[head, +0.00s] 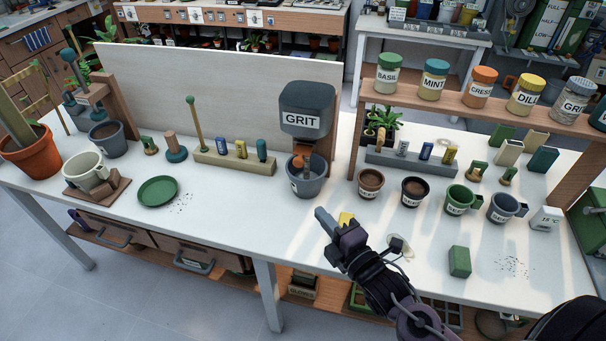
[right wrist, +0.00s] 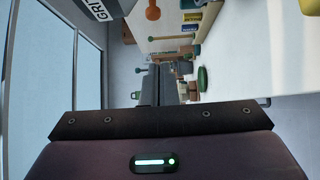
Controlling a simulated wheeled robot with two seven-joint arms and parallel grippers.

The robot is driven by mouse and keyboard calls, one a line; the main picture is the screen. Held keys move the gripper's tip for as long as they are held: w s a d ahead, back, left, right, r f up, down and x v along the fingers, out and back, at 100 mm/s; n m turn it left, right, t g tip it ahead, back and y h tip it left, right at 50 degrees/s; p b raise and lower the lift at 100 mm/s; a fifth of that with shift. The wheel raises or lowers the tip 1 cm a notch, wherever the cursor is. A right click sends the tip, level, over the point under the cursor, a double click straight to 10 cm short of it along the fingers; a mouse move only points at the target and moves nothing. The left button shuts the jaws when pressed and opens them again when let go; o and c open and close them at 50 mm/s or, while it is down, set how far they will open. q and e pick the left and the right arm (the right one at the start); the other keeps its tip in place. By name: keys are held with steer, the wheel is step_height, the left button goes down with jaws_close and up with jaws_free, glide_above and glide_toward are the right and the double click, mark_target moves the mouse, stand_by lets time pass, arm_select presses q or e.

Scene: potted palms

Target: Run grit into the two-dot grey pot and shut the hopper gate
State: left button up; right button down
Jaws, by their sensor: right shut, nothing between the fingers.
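The dark grey hopper (head: 307,97) with a GRIT label stands at the middle of the table against the board. An orange gate part (head: 302,156) shows under it; whether the gate is open I cannot tell. A grey pot (head: 308,188) stands upright below the spout, with a small pale mark; its dots are too small to count and its contents are mostly hidden. My right gripper (head: 328,221) is shut and empty, apart from the pot, in front and to its right. The hopper's label edge (right wrist: 100,10) and an orange knob (right wrist: 152,12) show in the right wrist view. My left gripper is out of view.
A wooden rack (head: 236,161) holds several small pieces left of the hopper. Several small pots, including a green one (head: 459,201), stand at the right below the jar shelf (head: 450,101).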

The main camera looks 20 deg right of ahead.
steer(key=d+p+x, duration=0.2)
steer(key=p+x, duration=0.2)
steer(key=x, duration=0.8)
steer(key=shift+w+d+r, duration=0.25)
steer(key=shift+w+r, duration=0.05)
steer(key=shift+w, duration=0.4)
